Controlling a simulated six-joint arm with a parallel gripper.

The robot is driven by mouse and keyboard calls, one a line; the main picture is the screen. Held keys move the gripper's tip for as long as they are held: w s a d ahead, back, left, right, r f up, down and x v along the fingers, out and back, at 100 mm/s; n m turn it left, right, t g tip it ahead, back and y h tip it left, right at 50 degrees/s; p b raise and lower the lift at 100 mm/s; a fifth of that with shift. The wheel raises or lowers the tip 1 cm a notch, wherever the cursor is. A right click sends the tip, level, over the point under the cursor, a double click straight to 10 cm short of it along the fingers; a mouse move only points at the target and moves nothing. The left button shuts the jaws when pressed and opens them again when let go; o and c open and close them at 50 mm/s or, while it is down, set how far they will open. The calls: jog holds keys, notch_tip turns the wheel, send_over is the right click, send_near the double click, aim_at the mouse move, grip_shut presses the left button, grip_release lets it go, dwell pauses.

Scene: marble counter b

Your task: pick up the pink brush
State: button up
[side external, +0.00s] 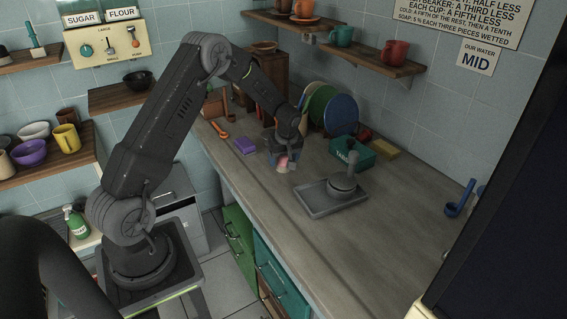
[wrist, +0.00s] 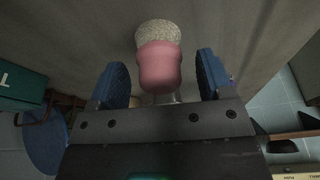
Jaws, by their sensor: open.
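The pink brush (wrist: 159,66) has a rounded pink body and a pale, speckled end. In the wrist view it lies between the two blue fingers of my gripper (wrist: 157,82), with gaps on both sides. In the side view the brush (side external: 282,162) shows as a small pink patch on the counter, partly hidden by my gripper (side external: 279,157). My gripper is open, low over the counter around the brush. I cannot tell how far the fingertips are from the counter top.
A purple sponge (side external: 245,146) lies left of my gripper. A grey tray (side external: 312,205) with a dark round handled tool (side external: 343,184) is to the right. Behind are standing plates (side external: 341,115) and a green box (side external: 352,154). The counter (side external: 365,245) is clear toward the front right.

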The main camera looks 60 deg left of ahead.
jog(key=shift+x, duration=0.8)
jog(key=shift+c, duration=0.3)
jog(key=c, duration=1)
jog(key=shift+r, duration=0.1)
jog(key=shift+r, duration=0.45)
jog(key=r, duration=0.3)
jog(key=shift+s+a+r, duration=0.35)
jog(key=shift+s+r, duration=0.05)
jog(key=s+a+r, duration=0.2)
jog(key=s, duration=0.1)
jog(key=s+a+r, duration=0.1)
jog(key=s+r, duration=0.1)
jog(key=s, duration=0.1)
jog(key=s+a+r, duration=0.2)
jog(key=s, duration=0.1)
jog(key=shift+a+r, duration=0.1)
jog(key=shift+a, duration=0.25)
